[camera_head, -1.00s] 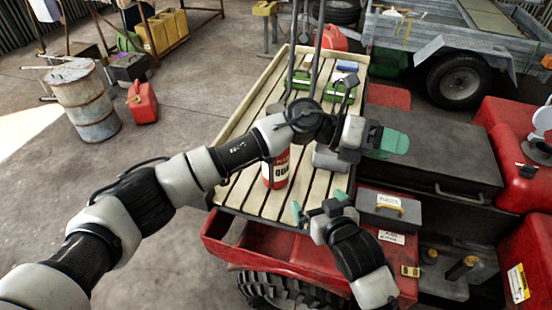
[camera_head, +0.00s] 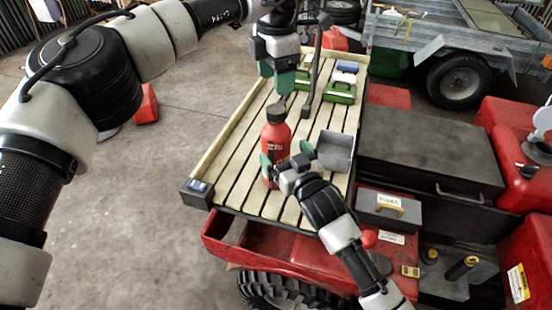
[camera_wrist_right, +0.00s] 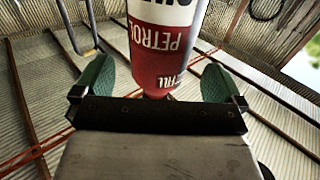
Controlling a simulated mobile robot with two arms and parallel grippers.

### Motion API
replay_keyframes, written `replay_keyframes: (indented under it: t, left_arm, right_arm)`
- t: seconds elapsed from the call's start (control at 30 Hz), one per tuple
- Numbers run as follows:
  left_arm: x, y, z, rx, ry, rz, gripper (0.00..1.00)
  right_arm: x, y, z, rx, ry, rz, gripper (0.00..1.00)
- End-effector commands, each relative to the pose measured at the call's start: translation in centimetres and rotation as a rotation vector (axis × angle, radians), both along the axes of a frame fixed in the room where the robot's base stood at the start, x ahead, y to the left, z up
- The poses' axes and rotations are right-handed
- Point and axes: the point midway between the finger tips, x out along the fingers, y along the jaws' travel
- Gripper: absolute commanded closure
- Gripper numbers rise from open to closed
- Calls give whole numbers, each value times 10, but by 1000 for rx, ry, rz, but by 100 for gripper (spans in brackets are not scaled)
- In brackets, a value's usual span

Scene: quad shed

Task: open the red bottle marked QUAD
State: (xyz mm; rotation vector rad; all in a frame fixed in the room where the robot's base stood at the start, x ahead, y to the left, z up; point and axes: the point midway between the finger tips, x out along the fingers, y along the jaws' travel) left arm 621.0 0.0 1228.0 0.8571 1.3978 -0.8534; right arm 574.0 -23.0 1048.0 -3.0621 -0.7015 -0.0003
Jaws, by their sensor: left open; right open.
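The red bottle (camera_head: 275,142) stands upright on the slatted wooden rack, with its dark cap (camera_head: 276,112) on. My left gripper (camera_head: 278,82) is open, pointing down just above the cap and apart from it. My right gripper (camera_head: 284,160) is open at the lower part of the bottle. In the right wrist view the bottle (camera_wrist_right: 163,45) stands between the two green fingers (camera_wrist_right: 157,82), upside down in the picture, with "PETROL" on its label. Gaps show on both sides, so the fingers are not closed on it. Part of the bottle's front is hidden by my right gripper in the head view.
A grey open box (camera_head: 335,150) stands right of the bottle on the rack (camera_head: 228,180). Green cases (camera_head: 341,92) lie farther back. A grey toolbox (camera_head: 389,208) sits at the right on the red vehicle. The rack's left side is mostly clear.

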Motion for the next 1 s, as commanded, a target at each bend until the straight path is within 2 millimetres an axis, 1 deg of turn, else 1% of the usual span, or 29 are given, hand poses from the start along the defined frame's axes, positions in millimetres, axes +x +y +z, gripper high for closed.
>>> replay_keyframes:
  t: [0.03,0.1,0.3,0.47,0.7,0.73,0.77,1.0]
  left_arm:
    - [0,0,0,-1,0,0,34]
    - [0,0,0,-1,0,0,34]
    - [0,-1,0,-3,1,-1,34]
    - [0,-1,0,-3,1,-1,34]
    - [0,-1,0,-3,1,-1,34]
    - [0,-1,0,-3,1,-1,34]
    - [0,-1,0,-3,1,-1,34]
    - [0,-1,0,-3,1,-1,34]
  right_arm:
    - [9,5,1,0,-1,0,0]
    - [20,10,1,0,-1,0,0]
    - [40,20,0,0,1,0,0]
    - [46,23,0,0,0,1,0]
    - [47,23,0,0,0,1,0]
    - [47,23,0,0,0,0,2]
    - [47,23,0,0,0,0,6]
    - [47,23,0,0,1,0,43]
